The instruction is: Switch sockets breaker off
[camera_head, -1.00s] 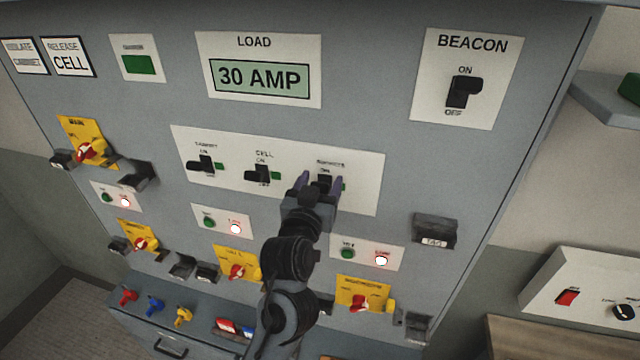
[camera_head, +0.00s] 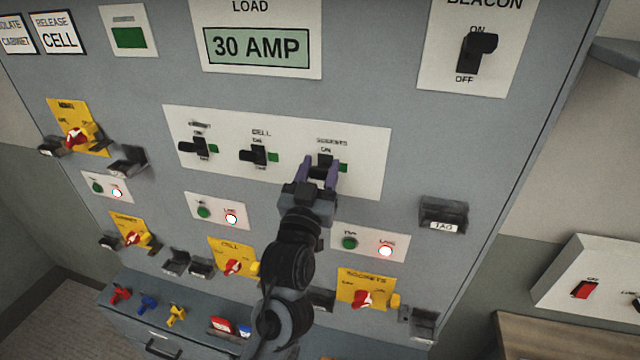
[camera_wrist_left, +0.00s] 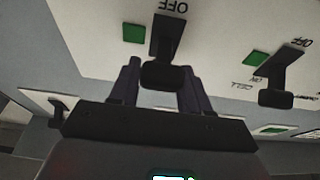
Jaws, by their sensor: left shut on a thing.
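The sockets breaker (camera_head: 325,161) is a black lever at the right end of the white breaker plate (camera_head: 362,185). Its ON label shows above it, and a green square is beside it. My left gripper (camera_head: 319,172) is at this lever with a dark purple finger on each side, shut on it. In the left wrist view, which is upside down, the black lever (camera_wrist_left: 165,72) stands between the two fingers (camera_wrist_left: 161,88), with OFF printed near its base. The gripper hides the lower part of the lever in the head view. My right gripper is not in view.
The cell breaker (camera_head: 256,156) and another similar breaker (camera_head: 196,146) are to the left on the same plate. The beacon switch (camera_head: 477,52) is at upper right. Below are the yellow sockets rotary isolator (camera_head: 363,298), lit lamps and a tag holder (camera_head: 444,214).

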